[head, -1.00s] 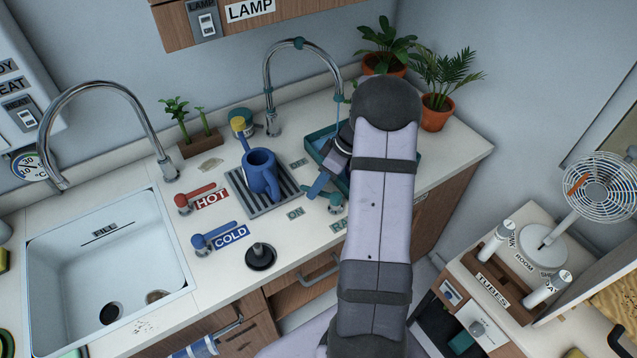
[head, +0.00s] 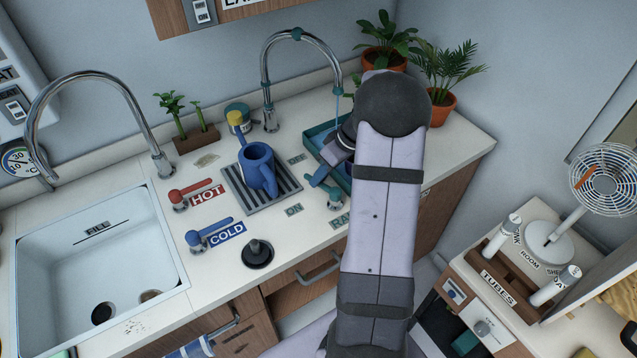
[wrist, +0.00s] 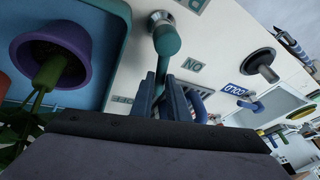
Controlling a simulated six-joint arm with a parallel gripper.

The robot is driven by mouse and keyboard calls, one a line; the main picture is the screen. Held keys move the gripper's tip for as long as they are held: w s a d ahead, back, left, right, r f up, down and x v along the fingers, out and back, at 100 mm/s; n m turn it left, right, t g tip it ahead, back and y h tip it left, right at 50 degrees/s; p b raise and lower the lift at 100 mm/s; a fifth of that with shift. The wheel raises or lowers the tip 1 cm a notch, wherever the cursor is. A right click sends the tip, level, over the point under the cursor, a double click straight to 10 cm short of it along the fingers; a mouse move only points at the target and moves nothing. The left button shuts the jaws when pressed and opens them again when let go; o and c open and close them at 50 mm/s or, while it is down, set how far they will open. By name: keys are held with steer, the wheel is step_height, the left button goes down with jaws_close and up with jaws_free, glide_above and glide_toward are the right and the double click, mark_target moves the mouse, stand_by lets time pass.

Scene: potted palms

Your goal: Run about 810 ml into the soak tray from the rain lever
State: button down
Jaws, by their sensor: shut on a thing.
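The teal rain lever (head: 335,199) stands on the counter just in front of the teal soak tray (head: 312,131). In the wrist view its rounded hub (wrist: 167,40) and handle show, with the handle between my blue fingers. My gripper (head: 318,177) is shut on that handle (wrist: 160,72). The chrome tap with teal bands (head: 266,70) arches over the tray. A thin blue stream (head: 337,108) falls from its spout. My arm hides much of the tray and the water level cannot be read. A purple pot (wrist: 80,62) with a green stem is beside the tray wall (wrist: 115,55).
A blue jug (head: 258,168) stands on a grey drain grate (head: 236,195) left of the lever. The red HOT lever (head: 190,193), blue COLD lever (head: 208,233) and black plunger-like knob (head: 257,254) are nearby. Potted palms (head: 440,75) stand behind; the sink (head: 95,255) is left.

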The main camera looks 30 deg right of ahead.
steer(key=shift+w+d+m+t+h+b, duration=0.1)
steer(key=shift+d+m+t+h+b, duration=0.3)
steer(key=shift+m+b, duration=0.5)
steer(key=shift+d+m+t+h+b, duration=0.1)
steer(key=shift+d+m+h+b, duration=0.35)
steer(key=shift+m, duration=0.75)
steer(key=shift+d, duration=0.15)
steer(key=c, duration=1.7)
jaws_free()
steer(key=shift+b+v, duration=1)
steer(key=shift+v, duration=2.7)
